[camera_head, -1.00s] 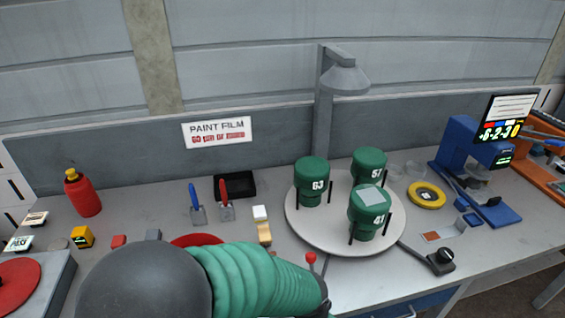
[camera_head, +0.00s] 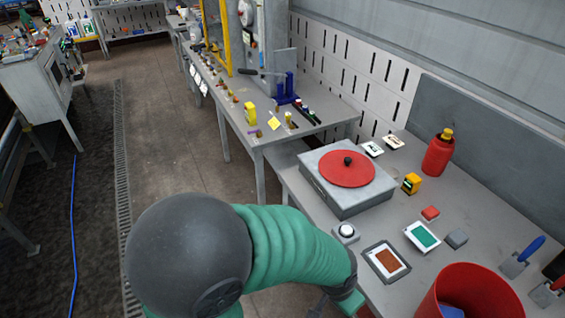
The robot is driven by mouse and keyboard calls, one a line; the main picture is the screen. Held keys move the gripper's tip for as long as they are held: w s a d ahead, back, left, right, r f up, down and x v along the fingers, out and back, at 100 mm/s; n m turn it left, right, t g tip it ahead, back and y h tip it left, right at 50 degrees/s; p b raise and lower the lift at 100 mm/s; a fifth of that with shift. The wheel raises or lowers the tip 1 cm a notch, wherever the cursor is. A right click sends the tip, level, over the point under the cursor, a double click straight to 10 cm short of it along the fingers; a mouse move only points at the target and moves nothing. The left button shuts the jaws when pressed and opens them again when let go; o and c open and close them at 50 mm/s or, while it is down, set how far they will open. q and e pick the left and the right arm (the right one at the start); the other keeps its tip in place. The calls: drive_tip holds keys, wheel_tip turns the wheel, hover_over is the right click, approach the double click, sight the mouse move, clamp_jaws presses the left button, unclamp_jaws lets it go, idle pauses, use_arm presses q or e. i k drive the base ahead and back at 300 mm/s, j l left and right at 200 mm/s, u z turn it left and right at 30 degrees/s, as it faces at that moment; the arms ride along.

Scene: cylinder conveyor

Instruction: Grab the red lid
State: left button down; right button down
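A round red lid (camera_head: 340,172) with a small black knob lies flat on top of a grey square box (camera_head: 350,205), right of the middle of the head view. My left arm, with a green ribbed sleeve, comes in at the bottom and ends below and in front of that box. My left gripper (camera_head: 330,304) is at the bottom edge, small and mostly cut off, apart from the lid. Whether it is open or shut does not show. My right gripper is out of view.
A large red bin (camera_head: 440,300) stands at the lower right. Another bench (camera_head: 262,138) stands behind; open floor lies left.

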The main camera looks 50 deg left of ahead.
sight(343, 168)
drive_tip(key=u, duration=1.15)
drive_tip(key=i+j, duration=0.1)
